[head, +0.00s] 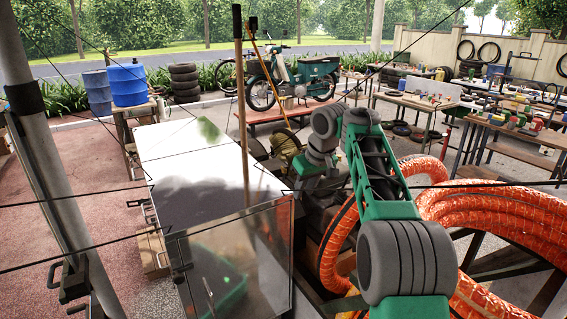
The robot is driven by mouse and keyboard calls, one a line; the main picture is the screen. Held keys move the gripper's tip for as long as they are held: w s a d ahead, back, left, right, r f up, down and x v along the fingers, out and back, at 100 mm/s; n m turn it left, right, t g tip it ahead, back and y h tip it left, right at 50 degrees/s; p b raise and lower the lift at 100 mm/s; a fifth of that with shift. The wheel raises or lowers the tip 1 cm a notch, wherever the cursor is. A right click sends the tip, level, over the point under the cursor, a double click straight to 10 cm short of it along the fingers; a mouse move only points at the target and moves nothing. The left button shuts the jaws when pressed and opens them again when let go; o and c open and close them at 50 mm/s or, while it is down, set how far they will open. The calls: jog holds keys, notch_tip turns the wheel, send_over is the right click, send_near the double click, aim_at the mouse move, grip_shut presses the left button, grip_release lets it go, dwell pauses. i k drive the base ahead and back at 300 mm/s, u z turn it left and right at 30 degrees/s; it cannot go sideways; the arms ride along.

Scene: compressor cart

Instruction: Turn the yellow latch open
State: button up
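My green and grey arm reaches forward over the right half of the head view. Its end bends down near the middle of the picture, and my gripper (306,167) is small and dark there, partly lost against the machinery behind it. I cannot tell whether its fingers are open or shut, or whether it touches anything. I cannot make out the yellow latch; the arm hides part of the cart area. A dull yellow machine part (286,146) shows just left of and behind the gripper.
Thick orange hose coils (500,215) fill the right side. A wooden pole (242,100) stands upright near the middle. A grey post (50,150) stands at left.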

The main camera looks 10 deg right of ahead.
aim_at(285, 171)
jog(key=i, duration=0.85)
